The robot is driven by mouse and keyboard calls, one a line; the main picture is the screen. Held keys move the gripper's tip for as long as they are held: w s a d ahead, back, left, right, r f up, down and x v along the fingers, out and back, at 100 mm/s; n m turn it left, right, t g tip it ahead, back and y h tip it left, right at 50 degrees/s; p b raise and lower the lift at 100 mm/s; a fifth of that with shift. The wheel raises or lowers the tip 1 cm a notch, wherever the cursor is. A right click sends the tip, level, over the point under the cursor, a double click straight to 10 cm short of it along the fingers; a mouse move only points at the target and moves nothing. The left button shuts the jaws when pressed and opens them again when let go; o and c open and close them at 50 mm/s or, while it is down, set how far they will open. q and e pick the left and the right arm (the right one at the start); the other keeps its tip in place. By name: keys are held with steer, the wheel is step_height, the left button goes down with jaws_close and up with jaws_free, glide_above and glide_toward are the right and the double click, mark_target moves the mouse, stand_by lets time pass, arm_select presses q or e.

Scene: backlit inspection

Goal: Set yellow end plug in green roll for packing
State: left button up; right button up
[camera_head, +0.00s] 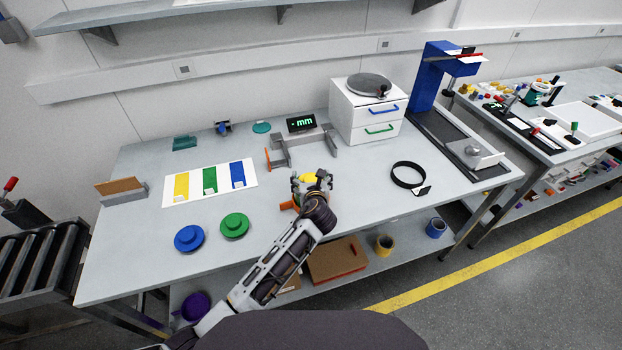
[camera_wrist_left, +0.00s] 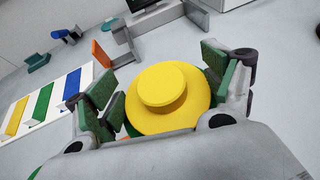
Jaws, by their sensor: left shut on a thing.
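The yellow end plug (camera_wrist_left: 168,97) is a round flanged disc with a raised knob. It sits between the green-padded fingers of my left gripper (camera_wrist_left: 163,95), which is shut on it. In the head view the plug (camera_head: 309,178) shows as a small yellow patch at my left gripper (camera_head: 312,182), over the middle of the bench. A little green shows at the plug's lower left edge in the wrist view; I cannot tell if it is a roll or a finger pad. No green roll is clearly seen. My right gripper is out of view.
A blue plug (camera_head: 189,238) and a green plug (camera_head: 235,225) lie on the bench (camera_head: 140,262) at left. A striped colour card (camera_head: 208,182) lies behind them. A measuring fixture (camera_head: 318,143), white drawer unit (camera_head: 367,112) and black ring (camera_head: 408,174) stand behind and right.

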arm_select(q)
steer(key=o, duration=0.8)
steer(key=shift+s, duration=0.1)
steer(key=shift+v, duration=5.9)
steer(key=shift+a+f, duration=0.1)
